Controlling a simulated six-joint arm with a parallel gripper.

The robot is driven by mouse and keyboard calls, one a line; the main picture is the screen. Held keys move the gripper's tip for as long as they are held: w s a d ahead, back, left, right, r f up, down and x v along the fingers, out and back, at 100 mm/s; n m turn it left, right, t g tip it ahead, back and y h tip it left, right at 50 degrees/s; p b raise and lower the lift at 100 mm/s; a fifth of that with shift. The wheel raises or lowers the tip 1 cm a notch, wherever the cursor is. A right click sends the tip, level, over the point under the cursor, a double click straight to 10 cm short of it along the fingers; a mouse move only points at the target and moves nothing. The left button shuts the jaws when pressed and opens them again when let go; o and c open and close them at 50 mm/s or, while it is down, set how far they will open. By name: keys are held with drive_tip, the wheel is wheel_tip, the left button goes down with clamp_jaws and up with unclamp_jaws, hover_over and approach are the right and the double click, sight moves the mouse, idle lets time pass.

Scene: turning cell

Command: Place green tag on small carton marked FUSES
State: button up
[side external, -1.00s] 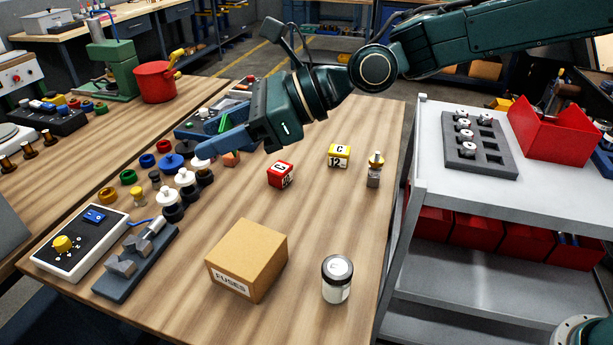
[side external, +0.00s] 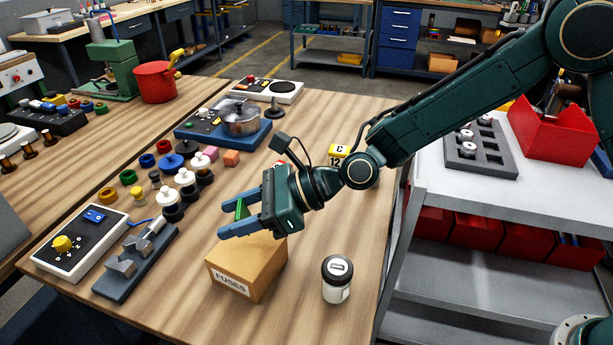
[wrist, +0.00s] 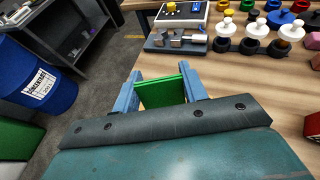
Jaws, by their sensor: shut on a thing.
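The small carton (side external: 247,268) is a tan box with a white FUSES label on its front, on the wooden table in the side view. My gripper (side external: 229,222) is over the carton's back left part, its blue fingers pointing left. It is shut on the green tag (side external: 241,209), a thin green plate. In the wrist view the green tag (wrist: 163,92) stands between the two blue fingers of my gripper (wrist: 158,88). Whether the tag touches the carton cannot be told.
A jar with a dark lid (side external: 337,279) stands right of the carton. A grey vise-like fixture (side external: 137,258) and a white control box (side external: 80,243) are to the left. Coloured knobs and rings lie behind them. A yellow block (side external: 340,152) sits behind my wrist.

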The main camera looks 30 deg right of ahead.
sight(244, 247)
drive_tip(key=shift+f, duration=0.4)
drive_tip(key=shift+f, duration=0.1)
drive_tip(key=shift+f, duration=2.05)
drive_tip(key=o, duration=0.9)
drive_tip(key=shift+f, duration=0.1)
